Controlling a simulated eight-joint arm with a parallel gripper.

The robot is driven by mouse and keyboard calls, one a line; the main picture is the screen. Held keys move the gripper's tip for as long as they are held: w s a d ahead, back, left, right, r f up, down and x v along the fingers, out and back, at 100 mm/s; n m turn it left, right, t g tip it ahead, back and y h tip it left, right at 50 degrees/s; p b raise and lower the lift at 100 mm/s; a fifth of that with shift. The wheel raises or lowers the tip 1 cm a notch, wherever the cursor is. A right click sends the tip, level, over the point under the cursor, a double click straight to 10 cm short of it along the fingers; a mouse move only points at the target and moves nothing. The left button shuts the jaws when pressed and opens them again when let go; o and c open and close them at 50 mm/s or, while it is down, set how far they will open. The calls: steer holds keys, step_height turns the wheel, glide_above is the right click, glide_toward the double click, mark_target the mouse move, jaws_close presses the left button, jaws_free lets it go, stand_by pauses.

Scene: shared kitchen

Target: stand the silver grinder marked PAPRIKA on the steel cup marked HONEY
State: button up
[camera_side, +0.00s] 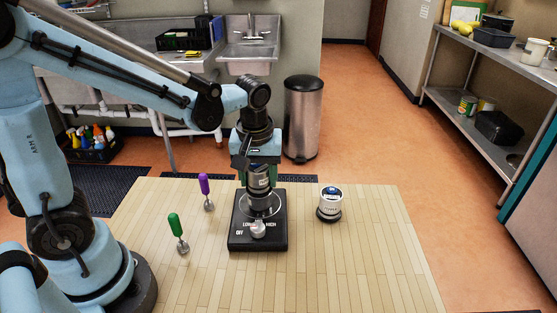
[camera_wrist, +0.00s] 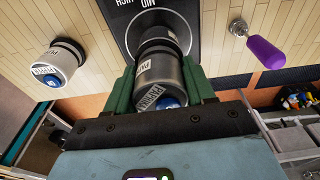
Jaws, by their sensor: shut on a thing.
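My gripper (camera_side: 260,178) is shut on the silver grinder (camera_side: 259,181), which is upright above the black hotplate. In the wrist view, the grinder (camera_wrist: 158,76) sits between the green fingers; its blue-centred end is marked PAPRIKA. Its black band faces down. Just beyond that band, a silver rounded piece (camera_wrist: 168,34) shows, apparently the steel cup on the plate, but I cannot read HONEY on it. I cannot tell whether grinder and silver piece touch. In the side view, fingers and grinder partly hide this spot.
The black hotplate (camera_side: 239,240) has a silver knob (camera_side: 258,229) at its front. A white grinder (camera_side: 329,202) with blue top and black base stands to its right. A purple-handled tool (camera_side: 204,185) and a green-handled tool (camera_side: 176,226) are at left. The table's right front is clear.

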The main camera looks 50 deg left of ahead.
mark_target(249, 170)
steer(key=shift+f, duration=0.25)
steer(key=o, duration=1)
steer(key=shift+r, duration=0.1)
steer(key=shift+s+d+r, duration=0.15)
steer(key=shift+r, duration=1.65)
steer(key=shift+s+d+r, duration=0.2)
steer(key=shift+r, duration=1.6)
steer(key=shift+s+d+r, duration=0.15)
steer(key=shift+r, duration=1.65)
steer(key=shift+s+a+f+m+t, duration=0.15)
steer(key=shift+s+f+m+t, duration=0.35)
steer(key=shift+m, duration=0.5)
steer(key=m+t, duration=0.1)
steer(key=s+f+m+t, duration=0.1)
steer(key=s+m+t, duration=0.1)
steer(key=m, duration=0.1)
steer(key=shift+s+a+f+h, duration=0.1)
steer(key=shift+a+f+h, duration=0.15)
steer(key=shift+f+h, duration=0.15)
steer(key=m+t, duration=0.1)
steer(key=s+f+m+t, duration=0.1)
steer(key=m, duration=0.1)
steer(key=shift+a+f, duration=0.1)
steer(key=shift+f, duration=0.15)
